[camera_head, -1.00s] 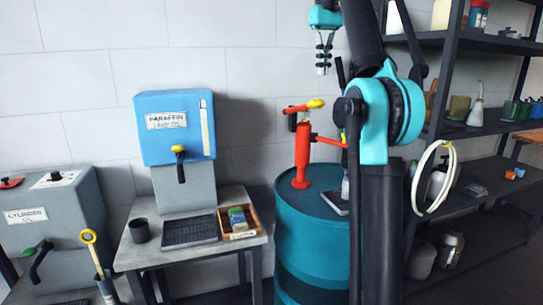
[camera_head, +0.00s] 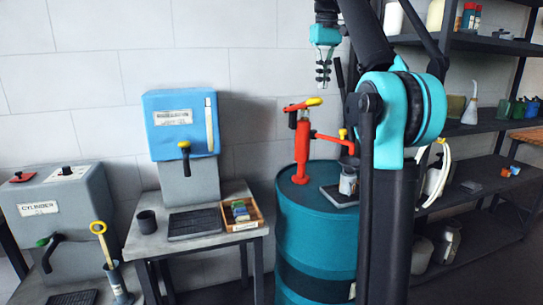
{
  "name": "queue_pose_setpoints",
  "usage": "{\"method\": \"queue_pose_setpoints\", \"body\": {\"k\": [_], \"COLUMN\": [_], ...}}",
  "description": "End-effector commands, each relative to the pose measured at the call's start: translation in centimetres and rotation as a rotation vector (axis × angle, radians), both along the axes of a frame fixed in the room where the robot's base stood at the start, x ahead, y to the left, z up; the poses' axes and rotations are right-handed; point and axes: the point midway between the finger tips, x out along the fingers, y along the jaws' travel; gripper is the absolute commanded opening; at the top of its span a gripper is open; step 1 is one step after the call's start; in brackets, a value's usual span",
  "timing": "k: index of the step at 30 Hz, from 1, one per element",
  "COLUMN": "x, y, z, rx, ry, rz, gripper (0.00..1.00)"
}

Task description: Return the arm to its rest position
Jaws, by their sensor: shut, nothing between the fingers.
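My arm (camera_head: 400,110) rises at the right of the view, with a teal joint in front of the shelves. My gripper (camera_head: 323,82) hangs from the arm's end, fingers pointing down, above and behind the teal drum. It is shut and empty, apart from everything around it. The wall is behind it, and the red hand pump (camera_head: 301,150) with a yellow knob stands below it on the drum.
The teal drum (camera_head: 310,230) also bears a small tray (camera_head: 338,197) with a metal can. A table (camera_head: 140,245) with a blue paraffin dispenser (camera_head: 180,115) stands left of it. A grey cylinder oil tank (camera_head: 75,205) is farther left. Dark shelves (camera_head: 480,130) stand at right.

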Motion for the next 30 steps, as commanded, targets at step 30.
{"method": "queue_pose_setpoints", "body": {"k": [30], "x": [-10.8], "y": [-3.1], "z": [-41.5], "rx": [0.039], "ry": [-0.243], "rz": [-0.208], "gripper": [0.00]}}
